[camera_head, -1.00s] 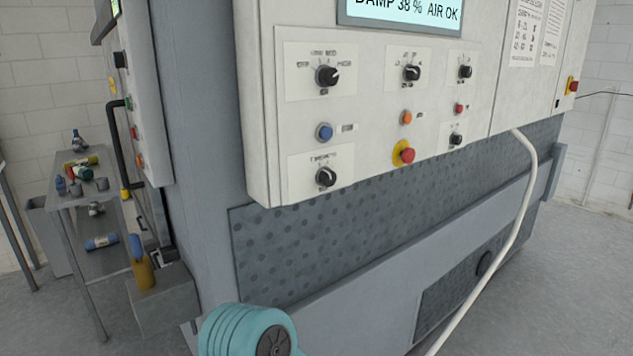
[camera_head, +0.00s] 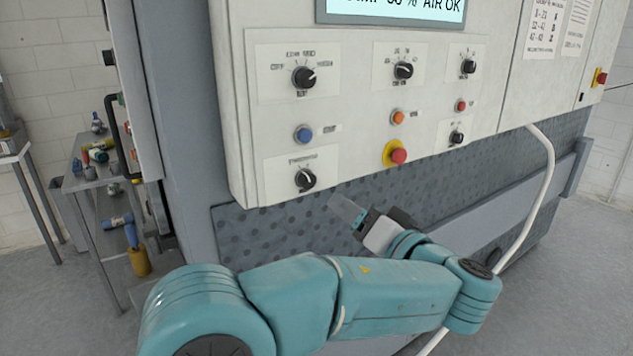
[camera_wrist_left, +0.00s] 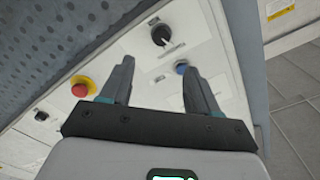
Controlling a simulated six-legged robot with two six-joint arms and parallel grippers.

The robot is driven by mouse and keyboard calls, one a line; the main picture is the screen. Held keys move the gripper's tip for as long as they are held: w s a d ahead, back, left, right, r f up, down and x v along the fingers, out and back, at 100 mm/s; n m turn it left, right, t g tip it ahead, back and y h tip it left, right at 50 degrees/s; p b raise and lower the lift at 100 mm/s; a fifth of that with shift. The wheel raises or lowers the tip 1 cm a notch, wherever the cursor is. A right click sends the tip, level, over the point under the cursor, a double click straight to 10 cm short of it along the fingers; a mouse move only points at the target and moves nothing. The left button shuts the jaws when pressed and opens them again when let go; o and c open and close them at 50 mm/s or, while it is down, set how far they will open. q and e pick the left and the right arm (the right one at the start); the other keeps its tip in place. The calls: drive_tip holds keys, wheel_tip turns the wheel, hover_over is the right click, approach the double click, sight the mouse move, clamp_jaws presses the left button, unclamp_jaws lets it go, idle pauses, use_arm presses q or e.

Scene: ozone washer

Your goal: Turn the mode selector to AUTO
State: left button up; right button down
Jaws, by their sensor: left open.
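The white control panel (camera_head: 350,130) carries several black rotary knobs: top left (camera_head: 304,77), top middle (camera_head: 403,70), top right (camera_head: 467,66), lower left (camera_head: 305,180) and lower right (camera_head: 456,138). Their labels are too small to read surely, so I cannot tell which is the mode selector. My left gripper (camera_head: 347,208) is below the panel, right of the lower-left knob and apart from it. In the left wrist view its fingers (camera_wrist_left: 158,66) are open and empty; the lower-left knob (camera_wrist_left: 160,36) shows beyond them. My right gripper is out of view.
A blue button (camera_head: 303,134), an orange button (camera_head: 398,117) and a red emergency button (camera_head: 397,155) on yellow stick out among the knobs. A pale hose (camera_head: 546,185) hangs at the right. A side table (camera_head: 88,195) with loose items stands at the left.

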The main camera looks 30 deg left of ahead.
sight(309, 183)
use_arm(q)
drive_tip(key=p+x, duration=0.1)
drive_tip(key=x, duration=0.4)
drive_tip(key=p+x, duration=0.2)
drive_tip(key=x, duration=0.4)
drive_tip(key=shift+s+a+r, duration=0.1)
drive_tip(key=shift+s+a, duration=0.05)
drive_tip(key=shift+a, duration=0.6)
drive_tip(key=shift+w, duration=0.25)
drive_tip(key=c, duration=0.8)
drive_tip(key=shift+c, duration=1.2)
